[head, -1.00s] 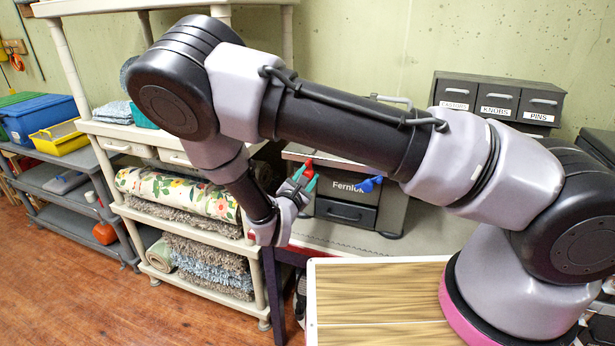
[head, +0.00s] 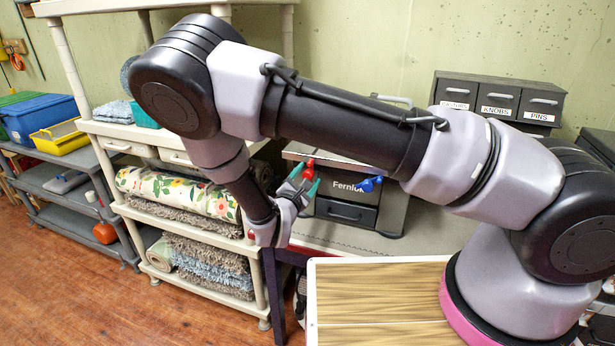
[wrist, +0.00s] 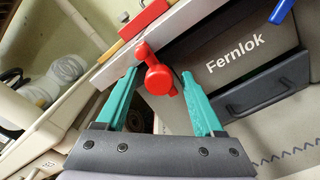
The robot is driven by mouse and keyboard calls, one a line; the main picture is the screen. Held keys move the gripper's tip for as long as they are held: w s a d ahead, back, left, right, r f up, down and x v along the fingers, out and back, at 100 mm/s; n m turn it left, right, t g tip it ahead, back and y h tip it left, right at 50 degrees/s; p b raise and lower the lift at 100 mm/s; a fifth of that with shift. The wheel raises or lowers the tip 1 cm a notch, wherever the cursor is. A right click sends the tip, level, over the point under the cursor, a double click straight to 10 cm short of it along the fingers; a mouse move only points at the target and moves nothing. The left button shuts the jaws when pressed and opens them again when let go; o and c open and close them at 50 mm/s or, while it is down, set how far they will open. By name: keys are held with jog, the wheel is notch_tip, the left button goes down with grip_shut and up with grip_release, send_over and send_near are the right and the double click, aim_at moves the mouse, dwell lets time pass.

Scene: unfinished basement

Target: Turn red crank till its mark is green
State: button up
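The red crank (wrist: 158,78) is on the dark grey Fernlok box (wrist: 255,65), near its upper left edge. It also shows in the head view (head: 309,164), partly behind my gripper. My gripper (wrist: 162,74) has its two teal fingers apart, one on each side of the crank's red knob. The left fingertip is very close to the red part; a gap shows on the right. I cannot tell whether either finger touches. A red block (wrist: 143,17) and a yellow piece (wrist: 106,50) lie along the box's top edge. No green mark is discernible.
A blue handle (head: 369,184) sits on the box's front, right of the crank. Labelled drawers (head: 497,100) stand at the back right. A cream shelf (head: 125,212) with rolled rugs is close on the left. A wooden board (head: 380,290) lies in front.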

jog(key=shift+r, duration=0.1)
jog(key=v, duration=1)
jog(key=shift+s, duration=0.35)
jog(key=shift+a, duration=0.15)
